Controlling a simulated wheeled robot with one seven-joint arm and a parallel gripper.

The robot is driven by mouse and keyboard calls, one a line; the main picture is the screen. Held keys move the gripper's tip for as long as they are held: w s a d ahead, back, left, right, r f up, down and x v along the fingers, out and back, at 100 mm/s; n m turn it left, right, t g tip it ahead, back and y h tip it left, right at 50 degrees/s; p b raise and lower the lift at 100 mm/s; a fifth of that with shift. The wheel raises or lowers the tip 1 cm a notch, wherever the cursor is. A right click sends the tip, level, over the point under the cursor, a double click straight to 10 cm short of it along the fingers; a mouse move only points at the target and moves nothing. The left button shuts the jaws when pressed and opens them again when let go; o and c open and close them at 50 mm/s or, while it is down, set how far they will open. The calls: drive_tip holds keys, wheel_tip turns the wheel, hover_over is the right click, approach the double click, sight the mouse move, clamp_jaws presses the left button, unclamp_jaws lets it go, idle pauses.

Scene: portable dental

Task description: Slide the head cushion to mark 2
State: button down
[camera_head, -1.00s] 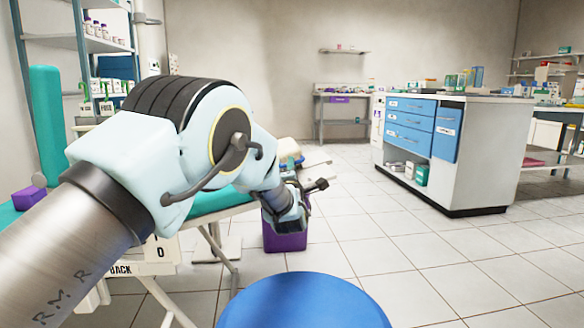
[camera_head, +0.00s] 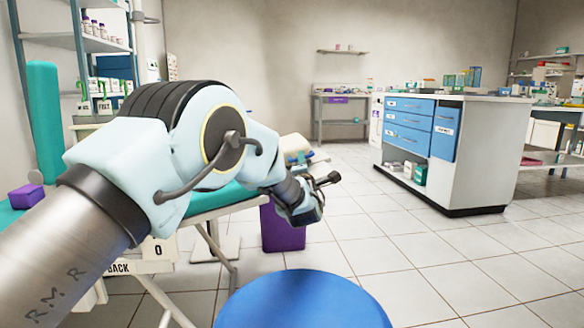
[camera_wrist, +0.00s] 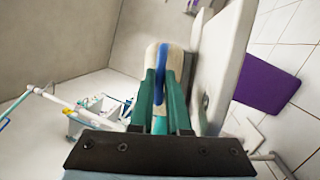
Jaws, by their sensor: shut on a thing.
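The head cushion is cream with a blue band. It shows at the far end of the teal dental chair (camera_head: 226,197) in the head view (camera_head: 294,143), partly hidden behind my arm. In the wrist view the cushion (camera_wrist: 152,58) stands just beyond and between the green fingers. My gripper (camera_wrist: 162,76) is shut on the cushion. In the head view my arm's end hides the fingertips. I cannot make out mark 2 in either view.
A purple bin (camera_head: 283,228) stands on the floor below the chair's far end. A blue round stool (camera_head: 303,300) is close in front. A white cabinet with blue drawers (camera_head: 455,150) is at right. The tiled floor between is clear.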

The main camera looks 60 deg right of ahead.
drive_tip(key=shift+s+d+r, duration=0.2)
drive_tip(key=shift+s+d, duration=0.25)
drive_tip(key=shift+s, duration=0.15)
drive_tip(key=c, duration=0.9)
unclamp_jaws()
drive_tip(key=p+v, duration=0.1)
drive_tip(key=v, duration=1)
drive_tip(key=shift+p, duration=0.4)
